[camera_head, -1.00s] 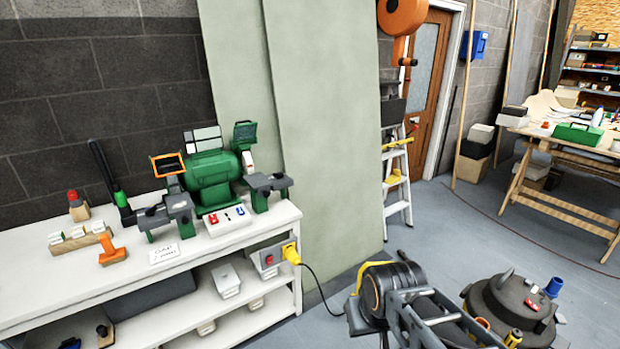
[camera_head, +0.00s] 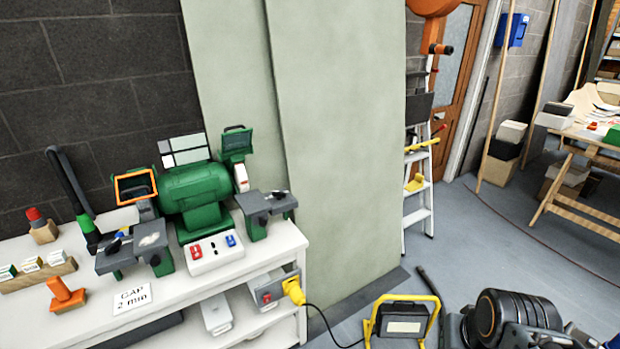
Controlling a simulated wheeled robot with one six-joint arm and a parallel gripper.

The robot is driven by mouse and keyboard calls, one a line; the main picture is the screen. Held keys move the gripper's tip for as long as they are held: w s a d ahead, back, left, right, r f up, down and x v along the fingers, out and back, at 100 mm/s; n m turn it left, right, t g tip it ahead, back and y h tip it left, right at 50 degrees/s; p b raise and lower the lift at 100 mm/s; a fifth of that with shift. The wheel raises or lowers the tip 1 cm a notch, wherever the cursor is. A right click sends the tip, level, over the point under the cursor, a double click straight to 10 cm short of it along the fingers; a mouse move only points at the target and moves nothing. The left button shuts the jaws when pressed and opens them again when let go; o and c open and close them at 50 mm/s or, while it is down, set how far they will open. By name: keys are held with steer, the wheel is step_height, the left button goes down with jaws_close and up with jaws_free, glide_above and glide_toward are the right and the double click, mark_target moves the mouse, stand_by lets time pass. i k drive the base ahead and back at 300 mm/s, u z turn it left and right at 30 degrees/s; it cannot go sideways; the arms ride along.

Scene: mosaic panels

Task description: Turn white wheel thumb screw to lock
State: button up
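A green bench grinder (camera_head: 197,190) stands on the white bench. Its white wheel (camera_head: 241,177) shows on the right side, under a raised green-framed shield (camera_head: 237,142). A grey tool rest (camera_head: 266,203) stands in front of the white wheel, with a small dark knob-like part (camera_head: 279,195) on top. I cannot tell for sure whether this part is the thumb screw, or how it is turned. My gripper is not in view. Part of what looks like my arm shows at the bottom right, well apart from the grinder.
A second tool rest (camera_head: 136,246) stands at the left wheel. A card reading "GAP 2 mm" (camera_head: 132,298), an orange tool (camera_head: 66,296) and a switch box (camera_head: 215,252) are on the bench. A yellow-framed work light (camera_head: 403,327) and a stepladder (camera_head: 418,190) stand to the right.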

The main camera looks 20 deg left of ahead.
mark_target(280, 195)
steer(key=u, duration=0.1)
steer(key=i, duration=0.85)
steer(key=u, duration=1.2)
steer(key=i, duration=0.65)
steer(key=u, duration=0.65)
